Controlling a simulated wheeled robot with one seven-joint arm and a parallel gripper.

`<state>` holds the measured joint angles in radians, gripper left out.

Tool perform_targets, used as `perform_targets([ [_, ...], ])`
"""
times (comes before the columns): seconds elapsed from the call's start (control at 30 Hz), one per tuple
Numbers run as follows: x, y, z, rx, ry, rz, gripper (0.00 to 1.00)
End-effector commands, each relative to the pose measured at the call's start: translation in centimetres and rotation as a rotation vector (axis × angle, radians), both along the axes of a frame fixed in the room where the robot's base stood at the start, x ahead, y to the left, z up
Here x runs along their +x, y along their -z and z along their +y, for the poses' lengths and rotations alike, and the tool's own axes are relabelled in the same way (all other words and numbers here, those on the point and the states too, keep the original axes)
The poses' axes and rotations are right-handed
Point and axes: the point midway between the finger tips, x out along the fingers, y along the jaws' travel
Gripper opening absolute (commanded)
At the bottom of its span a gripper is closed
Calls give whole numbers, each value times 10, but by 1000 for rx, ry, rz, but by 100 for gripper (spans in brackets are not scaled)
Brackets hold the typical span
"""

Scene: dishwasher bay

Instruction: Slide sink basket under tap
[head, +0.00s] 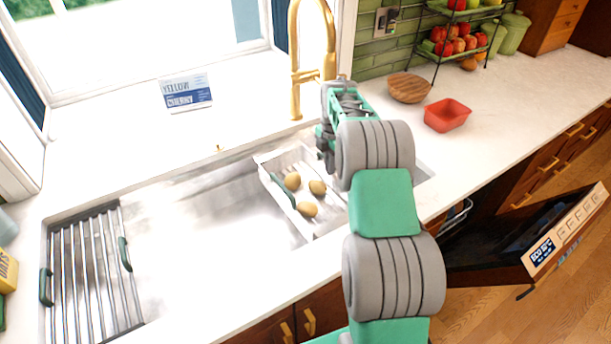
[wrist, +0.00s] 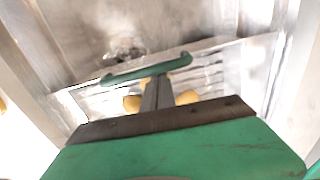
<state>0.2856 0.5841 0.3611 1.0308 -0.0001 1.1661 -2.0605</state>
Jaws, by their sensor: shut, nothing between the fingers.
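The sink basket (head: 318,228) is a pale metal tray in the right part of the sink, holding three potatoes (head: 307,209). Its green handle (head: 283,190) is on its left side and also shows across the wrist view (wrist: 120,78). The gold tap (head: 295,75) rises behind the sink, near the basket's back edge. My gripper (wrist: 157,82) is over the basket, shut and empty, its tips overlapping the middle of the green handle in the wrist view. I cannot tell whether they touch it. In the head view my arm hides the fingertips and the basket's right side.
A slatted rack (head: 90,270) with green handles covers the sink's left end. The middle of the sink (head: 200,235) is clear. A red bowl (head: 447,114) and wooden bowl (head: 408,87) stand on the right counter. The dishwasher door (head: 565,235) hangs open at right.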

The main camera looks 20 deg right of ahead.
Motion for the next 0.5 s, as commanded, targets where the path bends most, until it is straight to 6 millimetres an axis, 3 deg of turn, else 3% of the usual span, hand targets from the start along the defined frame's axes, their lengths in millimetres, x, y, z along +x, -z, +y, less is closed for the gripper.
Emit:
perform_targets([
  [0.1,5,-1,-37,-1,6,-1,0],
  [0.23,12,-1,-72,0,6,0,0],
  [0.37,16,-2,-93,-1,4,-1,0],
  [0.5,18,-1,-100,-1,1,-2,0],
])
